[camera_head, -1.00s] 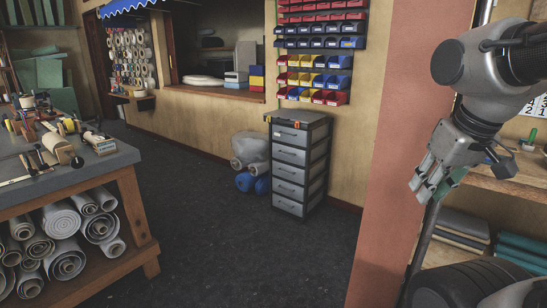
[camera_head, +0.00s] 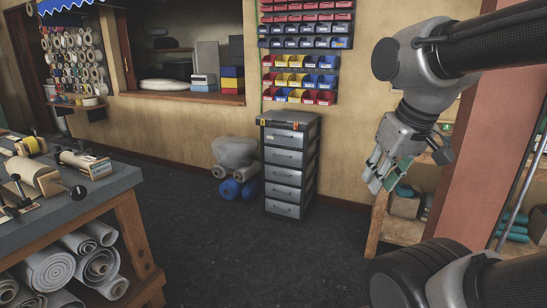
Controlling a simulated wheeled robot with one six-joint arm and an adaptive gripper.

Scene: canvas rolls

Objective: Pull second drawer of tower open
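The drawer tower (camera_head: 290,165) stands on the floor against the tan wall, near the middle of the view. It has a dark frame and several grey drawer fronts with handles, all looking shut. The second drawer from the top (camera_head: 284,158) is flush with the others. My gripper (camera_head: 378,180) hangs at the right, pointing down and left, well nearer to me than the tower and not touching it. Its fingers look spread, with nothing clearly held between them; a green thing behind them may be background.
A workbench (camera_head: 85,205) with rolls beneath stands at the left. Grey and blue rolls (camera_head: 237,178) lie left of the tower. Parts bins (camera_head: 300,80) hang above it. A wooden shelf (camera_head: 400,230) and a reddish post (camera_head: 475,150) are at the right. The dark floor between is clear.

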